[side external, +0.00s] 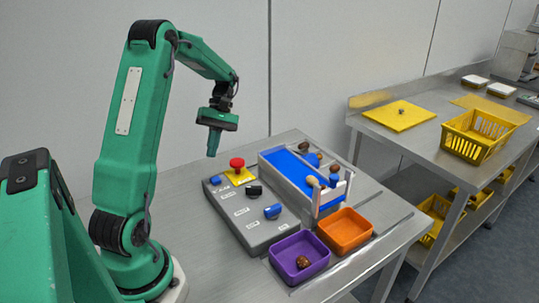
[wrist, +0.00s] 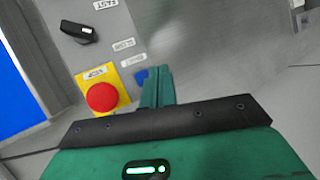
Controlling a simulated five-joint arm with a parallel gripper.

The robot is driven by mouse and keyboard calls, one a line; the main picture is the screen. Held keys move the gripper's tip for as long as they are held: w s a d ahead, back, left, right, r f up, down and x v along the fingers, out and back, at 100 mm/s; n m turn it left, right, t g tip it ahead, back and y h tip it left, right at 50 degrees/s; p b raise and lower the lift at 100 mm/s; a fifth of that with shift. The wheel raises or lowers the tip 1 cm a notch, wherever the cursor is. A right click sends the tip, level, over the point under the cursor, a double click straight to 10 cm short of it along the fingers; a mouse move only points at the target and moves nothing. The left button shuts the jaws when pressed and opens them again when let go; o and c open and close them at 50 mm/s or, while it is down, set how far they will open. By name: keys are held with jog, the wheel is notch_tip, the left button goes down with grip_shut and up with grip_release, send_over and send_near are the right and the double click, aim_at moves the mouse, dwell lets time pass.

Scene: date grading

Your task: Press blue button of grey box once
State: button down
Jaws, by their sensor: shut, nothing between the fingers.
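The grey box (side external: 251,228) lies on the steel table with its sloped top carrying controls and white labels. The blue button (side external: 215,180) is at the box's far left corner, beside the red mushroom button (side external: 237,164) on its yellow plate. My gripper (side external: 212,153) is shut and empty, pointing down above the blue button with a visible gap. In the wrist view the shut green fingers (wrist: 158,72) stand just right of the blue button (wrist: 140,76) and partly hide it. The red button (wrist: 102,97) is to its left there.
A black knob (side external: 254,190) and a blue knob (side external: 272,211) sit on the box. Behind it is a blue conveyor (side external: 285,168) with several dates. A purple tray (side external: 285,257) holding a date and an orange tray (side external: 345,231) stand in front. Air around my gripper is clear.

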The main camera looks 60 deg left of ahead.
aim_at(216, 177)
jog(key=shift+f, duration=3.2)
jog(key=shift+f, duration=0.85)
dwell(0.9)
jog(key=shift+r, duration=0.85)
jog(key=shift+r, duration=0.1)
jog(key=shift+r, duration=2.45)
